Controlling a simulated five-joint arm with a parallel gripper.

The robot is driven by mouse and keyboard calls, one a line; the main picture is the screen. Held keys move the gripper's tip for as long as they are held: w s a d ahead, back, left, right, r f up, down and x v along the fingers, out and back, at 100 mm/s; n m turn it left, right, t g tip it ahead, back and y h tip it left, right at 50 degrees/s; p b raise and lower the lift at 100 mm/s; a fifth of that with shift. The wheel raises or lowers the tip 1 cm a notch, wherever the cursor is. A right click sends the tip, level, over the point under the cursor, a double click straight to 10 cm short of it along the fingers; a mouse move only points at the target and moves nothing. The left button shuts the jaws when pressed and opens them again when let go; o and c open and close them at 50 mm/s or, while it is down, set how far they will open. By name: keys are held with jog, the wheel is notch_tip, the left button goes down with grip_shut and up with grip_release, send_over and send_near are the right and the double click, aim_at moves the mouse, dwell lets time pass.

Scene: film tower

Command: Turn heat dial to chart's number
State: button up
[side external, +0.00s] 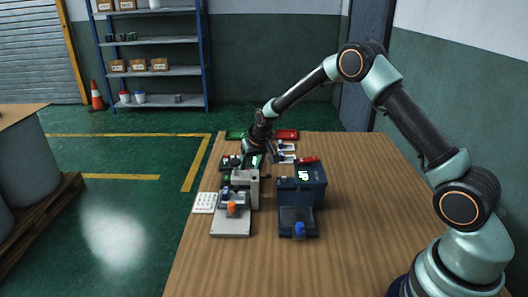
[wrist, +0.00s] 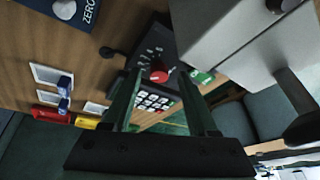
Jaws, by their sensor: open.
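A red dial knob (wrist: 159,73) sits on a dark box (wrist: 150,48) with small pale marks around the knob. White squares (wrist: 152,101) on the box lie below the knob, too small to read. My gripper (wrist: 160,78) is open, with one finger on each side of the knob in the picture; I cannot tell whether they touch it. In the side view my gripper (side external: 259,150) is low over the far part of the table, beside the dark box (side external: 231,161). A white card with small marks (side external: 204,202), possibly the chart, lies at the table's left edge; its print is unreadable.
A grey machine (side external: 244,187) with an orange knob and a dark blue machine (side external: 305,187) stand nearer the camera. Green (side external: 236,134) and red (side external: 286,134) trays lie at the far edge. The right side of the wooden table (side external: 375,200) is clear.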

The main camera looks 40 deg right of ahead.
jog(key=v, duration=1.2)
jog(key=w+f+n, duration=0.1)
jog(key=f, duration=0.2)
jog(key=w+f+n, duration=0.1)
jog(key=w+f, duration=0.1)
jog(key=f, duration=0.2)
jog(key=w+f+n, duration=0.1)
jog(key=f, duration=0.3)
jog(key=shift+w+d+f, duration=0.1)
jog(key=shift+w+d, duration=0.1)
jog(key=shift+d, duration=0.1)
